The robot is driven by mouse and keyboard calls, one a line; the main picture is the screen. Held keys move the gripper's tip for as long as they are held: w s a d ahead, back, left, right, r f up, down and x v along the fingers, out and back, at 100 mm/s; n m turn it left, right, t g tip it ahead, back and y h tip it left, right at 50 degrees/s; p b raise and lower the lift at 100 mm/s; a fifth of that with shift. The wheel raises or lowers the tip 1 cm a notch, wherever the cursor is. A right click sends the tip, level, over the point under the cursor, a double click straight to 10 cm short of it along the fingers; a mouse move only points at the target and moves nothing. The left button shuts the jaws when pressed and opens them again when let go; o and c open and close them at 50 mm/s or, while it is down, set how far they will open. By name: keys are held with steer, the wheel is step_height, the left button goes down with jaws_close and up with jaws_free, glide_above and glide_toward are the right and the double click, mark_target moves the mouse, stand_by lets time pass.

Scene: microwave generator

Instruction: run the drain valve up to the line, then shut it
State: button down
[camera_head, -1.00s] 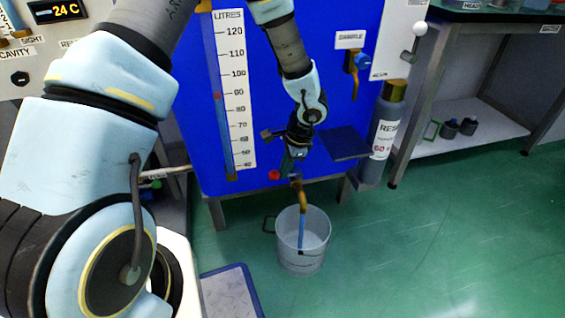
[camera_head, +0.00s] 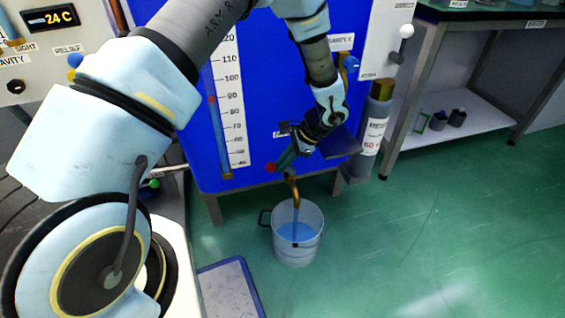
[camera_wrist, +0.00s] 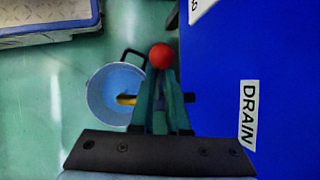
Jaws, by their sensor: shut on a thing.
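The drain valve's lever ends in a red knob (camera_head: 270,168), low on the blue tank (camera_head: 280,90). My gripper (camera_head: 286,158) is shut on this lever. In the wrist view its green fingers (camera_wrist: 160,103) close just below the red knob (camera_wrist: 161,55); most of the lever is hidden. A brass spout (camera_head: 292,187) points down, and a blue stream runs from it into the metal bucket (camera_head: 311,252). Blue liquid (camera_head: 292,233) shows inside the bucket. A small dark mark sits on its front wall. The wrist view shows the bucket (camera_wrist: 97,94) and the DRAIN label (camera_wrist: 248,115).
A litre scale (camera_head: 233,110) with a red pointer (camera_head: 212,99) near 90 stands left of my gripper. A grey cylinder (camera_head: 372,135) stands right of the tank. A blue-edged mat or tray (camera_head: 228,290) lies on the floor. Green floor is clear to the right.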

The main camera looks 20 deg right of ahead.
steer(key=c, duration=0.9)
jaws_free()
steer(key=shift+w+a+r, duration=0.1)
steer(key=shift+a+r, duration=0.05)
steer(key=shift+a, duration=0.4)
steer(key=shift+d, duration=0.1)
steer(key=shift+d, duration=0.1)
steer(key=p+v, duration=0.2)
steer(key=v, duration=0.8)
steer(key=shift+d+r, duration=0.2)
steer(key=shift+r, duration=0.05)
